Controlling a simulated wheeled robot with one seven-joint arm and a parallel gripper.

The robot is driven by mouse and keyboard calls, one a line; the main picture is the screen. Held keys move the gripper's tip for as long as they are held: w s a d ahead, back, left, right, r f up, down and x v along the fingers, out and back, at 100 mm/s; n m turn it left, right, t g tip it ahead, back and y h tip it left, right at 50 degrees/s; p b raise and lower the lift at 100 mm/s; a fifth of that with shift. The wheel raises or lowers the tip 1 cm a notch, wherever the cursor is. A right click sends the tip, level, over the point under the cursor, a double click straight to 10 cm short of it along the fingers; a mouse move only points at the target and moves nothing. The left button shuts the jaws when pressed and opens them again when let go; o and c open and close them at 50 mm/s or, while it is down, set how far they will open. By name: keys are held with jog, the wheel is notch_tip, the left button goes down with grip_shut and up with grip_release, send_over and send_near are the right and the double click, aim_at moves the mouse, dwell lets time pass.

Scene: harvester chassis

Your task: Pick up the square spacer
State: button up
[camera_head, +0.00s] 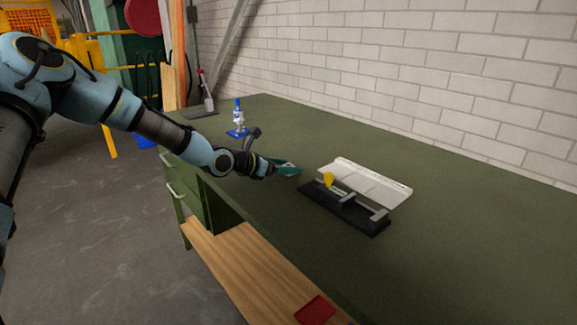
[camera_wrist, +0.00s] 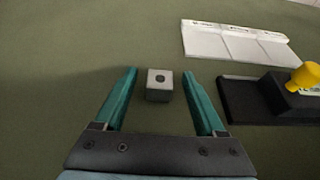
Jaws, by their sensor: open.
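The square spacer (camera_wrist: 159,86) is a small grey block with a dark round hole in its top face. In the wrist view it sits on the green bench top (camera_wrist: 60,90), between and slightly beyond the middle of my gripper's two teal fingers. My gripper (camera_wrist: 160,73) is open, with a clear gap on each side of the spacer. I cannot tell the fingers' height above the bench. In the head view my gripper (camera_head: 288,168) is over the bench, left of the black fixture, and the spacer is hidden there.
Right of my gripper lie a black fixture (camera_head: 345,208) with a yellow knob (camera_head: 328,179) and a white sectioned tray (camera_head: 375,183). A blue and white bottle-like item (camera_head: 238,117) stands farther back. A brick wall (camera_head: 450,75) bounds the bench. The front right bench top is clear.

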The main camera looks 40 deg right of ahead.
jog(key=shift+d+f, duration=0.25)
jog(key=shift+d, duration=0.15)
grip_shut()
dwell(0.4)
